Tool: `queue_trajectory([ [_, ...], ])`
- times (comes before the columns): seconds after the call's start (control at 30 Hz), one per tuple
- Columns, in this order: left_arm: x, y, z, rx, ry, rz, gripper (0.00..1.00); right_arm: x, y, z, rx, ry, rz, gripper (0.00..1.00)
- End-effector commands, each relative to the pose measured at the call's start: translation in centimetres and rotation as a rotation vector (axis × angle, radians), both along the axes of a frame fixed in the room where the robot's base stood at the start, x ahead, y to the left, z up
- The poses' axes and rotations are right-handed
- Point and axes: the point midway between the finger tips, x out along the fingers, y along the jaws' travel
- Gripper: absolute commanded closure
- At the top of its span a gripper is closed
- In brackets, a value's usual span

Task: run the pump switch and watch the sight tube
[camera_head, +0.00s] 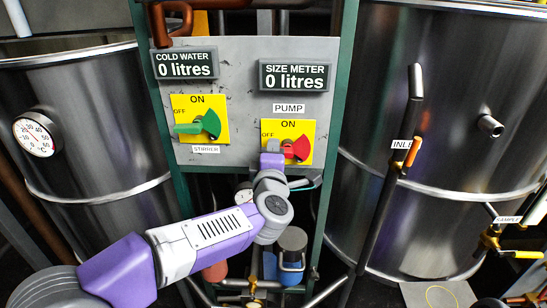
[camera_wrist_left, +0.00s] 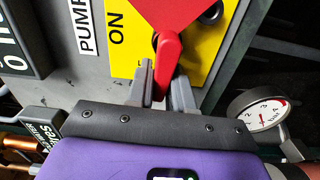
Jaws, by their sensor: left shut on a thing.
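The pump switch (camera_head: 299,148) is a red rotary handle on a yellow plate, under the sign PUMP on the grey panel. Its handle lies sideways, pointing left toward the OFF side. My left gripper (camera_head: 279,152) is at the handle. In the left wrist view, its grey fingers (camera_wrist_left: 163,84) are shut on the end of the red handle (camera_wrist_left: 168,50). The size meter (camera_head: 294,76) above reads 0 litres. I cannot pick out the sight tube for sure. My right gripper is not in view.
A green stirrer switch (camera_head: 208,122) sits left of the pump switch, under the cold water display (camera_head: 185,65) reading 0 litres. Steel tanks (camera_head: 80,130) stand on both sides. A dark upright pipe (camera_head: 390,165) crosses the right tank. A pressure gauge (camera_wrist_left: 262,112) is beside my gripper.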

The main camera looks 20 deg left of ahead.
Motion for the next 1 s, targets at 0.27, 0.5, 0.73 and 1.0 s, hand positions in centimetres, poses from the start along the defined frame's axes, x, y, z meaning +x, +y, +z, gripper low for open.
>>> queue_trajectory([
  [0.27, 0.0, -0.08, -0.34, -0.054, -0.013, -0.002, 1.0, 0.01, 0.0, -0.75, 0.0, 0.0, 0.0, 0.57],
  [0.5, 0.0, -0.09, -0.32, -0.06, -0.014, -0.002, 1.0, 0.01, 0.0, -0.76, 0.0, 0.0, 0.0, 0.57],
  [0.73, 0.0, -0.09, -0.33, -0.059, -0.014, -0.002, 0.71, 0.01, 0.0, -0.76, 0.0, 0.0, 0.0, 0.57],
  [1.0, 0.0, -0.05, -0.26, -0.059, -0.016, -0.001, 0.58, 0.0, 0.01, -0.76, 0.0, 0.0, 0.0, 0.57],
])
